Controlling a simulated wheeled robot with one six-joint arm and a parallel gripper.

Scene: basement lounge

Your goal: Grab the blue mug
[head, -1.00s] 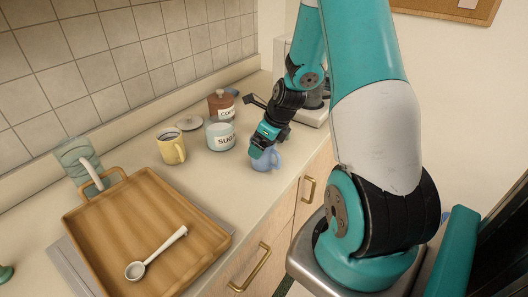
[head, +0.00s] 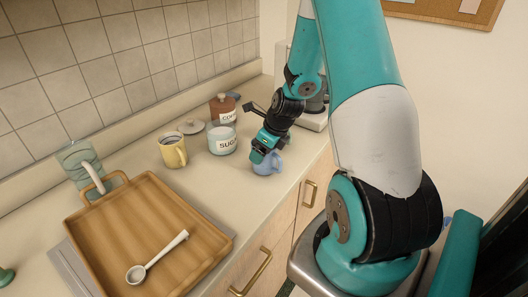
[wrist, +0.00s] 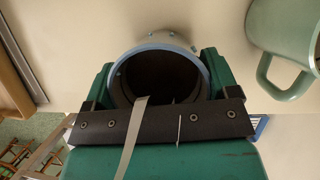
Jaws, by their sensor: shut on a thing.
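The blue mug (head: 268,165) stands upright on the counter near its front edge, its handle to the right in the head view. My gripper (head: 262,155) reaches down over it and is shut on it. In the wrist view the mug's blue rim (wrist: 160,47) sits between my two green fingers, one on each side. The inside of the mug is dark there, and its lower part is hidden by my gripper.
A sugar jar (head: 222,140), a yellow mug (head: 172,152) and a brown coffee jar (head: 222,108) stand behind and left. A wooden tray (head: 85,225) with a ladle (head: 158,256) lies further left. A pale green handled vessel (wrist: 284,35) is nearby in the wrist view.

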